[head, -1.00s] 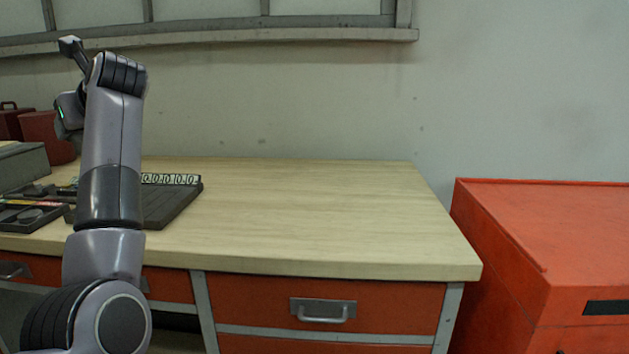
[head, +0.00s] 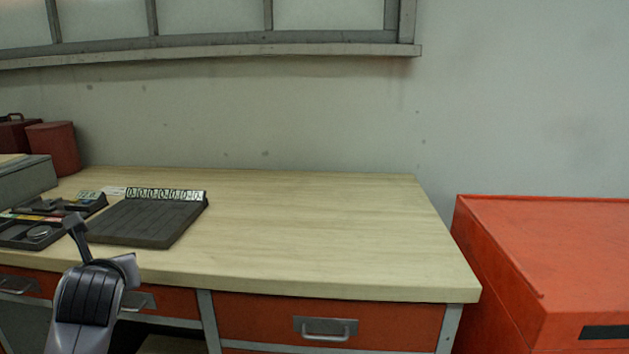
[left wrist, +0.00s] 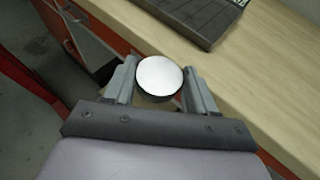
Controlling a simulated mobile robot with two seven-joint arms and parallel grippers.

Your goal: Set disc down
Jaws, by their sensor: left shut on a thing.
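In the left wrist view, my left gripper (left wrist: 160,68) is shut on the disc (left wrist: 159,75). The disc is round, with a bright pale top face and a dark rim, and sits between the two grey fingers. It shows over the bench's front edge, in front of the drawers. In the head view, my left wrist is low at the left, by the bench front. The disc cannot be made out there. My right gripper is in neither view.
A dark slotted tray (head: 150,222) with a row of white labels lies on the wooden bench (head: 310,220). Left of it is a smaller dark tray (head: 20,237) holding a round piece. The bench's middle and right are clear. A red cabinet (head: 560,240) stands at right.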

